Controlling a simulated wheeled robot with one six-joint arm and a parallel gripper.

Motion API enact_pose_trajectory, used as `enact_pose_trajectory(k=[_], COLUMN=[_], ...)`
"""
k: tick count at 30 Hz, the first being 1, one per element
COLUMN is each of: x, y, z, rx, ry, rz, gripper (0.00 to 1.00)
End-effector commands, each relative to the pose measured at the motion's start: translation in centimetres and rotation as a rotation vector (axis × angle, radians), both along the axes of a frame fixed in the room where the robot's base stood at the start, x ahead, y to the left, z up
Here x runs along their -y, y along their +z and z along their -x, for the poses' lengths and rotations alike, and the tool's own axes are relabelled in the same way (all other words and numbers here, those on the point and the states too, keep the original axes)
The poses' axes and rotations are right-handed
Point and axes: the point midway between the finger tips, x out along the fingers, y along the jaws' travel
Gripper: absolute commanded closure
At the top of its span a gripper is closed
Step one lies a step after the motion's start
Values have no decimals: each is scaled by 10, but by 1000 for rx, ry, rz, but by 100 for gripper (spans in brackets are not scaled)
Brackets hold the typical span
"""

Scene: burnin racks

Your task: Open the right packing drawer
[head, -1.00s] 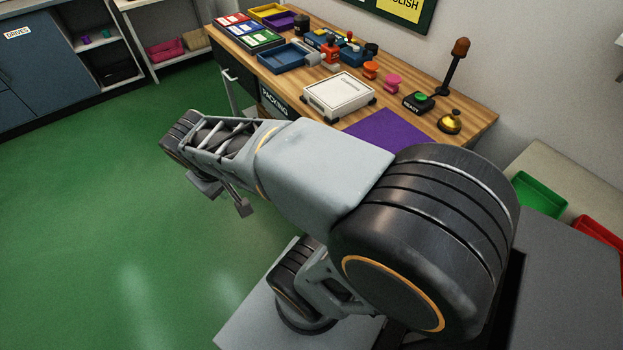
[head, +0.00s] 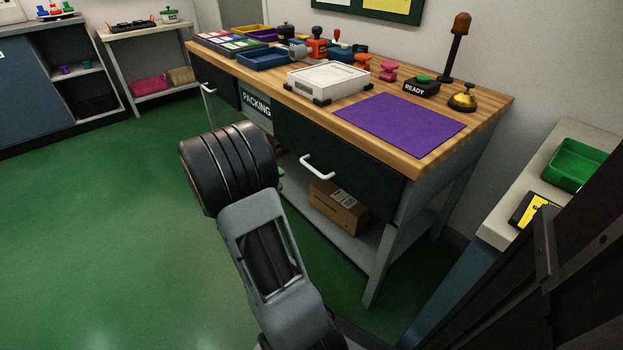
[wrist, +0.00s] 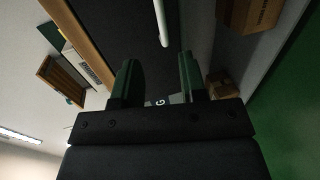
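The right packing drawer (head: 338,165) has a dark front under the wooden bench top and looks closed in the head view. Its white bar handle (head: 317,168) is on that front. In the wrist view the handle (wrist: 161,22) reaches down from the top edge, just beyond the fingertips and roughly in line with the gap. My gripper (wrist: 158,68) is open and nothing shows held between its two dark green fingers. The gripper itself is not visible in the head view; only my arm shows there.
The PACKING label (head: 257,105) is left of the drawer. A cardboard box (head: 339,207) sits on the bench's lower shelf (head: 358,246). A purple mat (head: 400,125) and a white case (head: 328,82) lie on top. Green floor (head: 90,230) is clear at left.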

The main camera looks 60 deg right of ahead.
Motion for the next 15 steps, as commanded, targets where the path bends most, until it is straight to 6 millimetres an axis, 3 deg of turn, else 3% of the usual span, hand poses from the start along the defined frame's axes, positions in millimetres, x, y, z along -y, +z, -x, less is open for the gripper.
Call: enact_pose_trajectory(k=[15], x=[83], y=[-22], z=[28], rx=[-1], ry=[-2], rz=[7], gripper=[61])
